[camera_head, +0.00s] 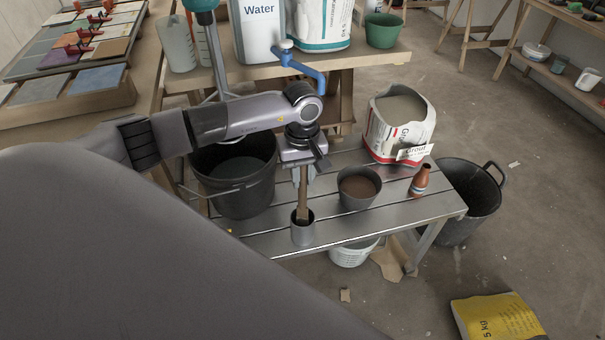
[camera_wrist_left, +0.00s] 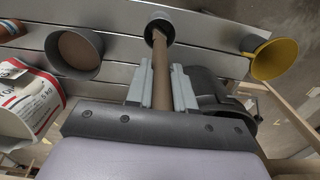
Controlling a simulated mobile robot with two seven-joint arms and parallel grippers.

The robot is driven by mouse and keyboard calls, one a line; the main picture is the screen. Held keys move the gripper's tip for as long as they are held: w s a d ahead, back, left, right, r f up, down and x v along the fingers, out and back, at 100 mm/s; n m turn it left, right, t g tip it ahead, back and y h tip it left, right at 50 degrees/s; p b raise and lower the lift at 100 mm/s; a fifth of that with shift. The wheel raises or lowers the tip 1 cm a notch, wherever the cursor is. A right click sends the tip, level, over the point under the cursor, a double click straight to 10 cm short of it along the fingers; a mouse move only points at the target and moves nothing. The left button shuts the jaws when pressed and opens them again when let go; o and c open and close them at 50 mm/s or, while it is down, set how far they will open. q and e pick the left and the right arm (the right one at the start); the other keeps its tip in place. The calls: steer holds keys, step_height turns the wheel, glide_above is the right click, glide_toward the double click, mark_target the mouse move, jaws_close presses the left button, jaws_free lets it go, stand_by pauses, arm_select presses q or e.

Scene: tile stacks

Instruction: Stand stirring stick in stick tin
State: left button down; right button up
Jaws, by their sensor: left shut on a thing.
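The stirring stick (camera_head: 303,201) is brown and upright in the head view. My left gripper (camera_head: 300,179) is shut on its upper part. The stick's lower end is inside the mouth of the grey stick tin (camera_head: 302,232), which stands near the front edge of the metal bench. In the left wrist view the stick (camera_wrist_left: 161,72) runs from between the fingers (camera_wrist_left: 162,88) into the tin (camera_wrist_left: 158,27). Whether its tip touches the tin's bottom is hidden. My right gripper is not in view.
A grey pot of brown material (camera_head: 359,187) stands right of the tin, with a brown bottle (camera_head: 420,180) and a grout bag (camera_head: 385,140) beyond. A black bucket (camera_head: 236,195) is to the left. A yellow container (camera_wrist_left: 275,60) shows in the left wrist view.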

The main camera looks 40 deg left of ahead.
arm_select(q)
steer(key=c, duration=0.9)
jaws_free()
steer(key=shift+a+r, duration=0.1)
steer(key=shift+r, duration=3.45)
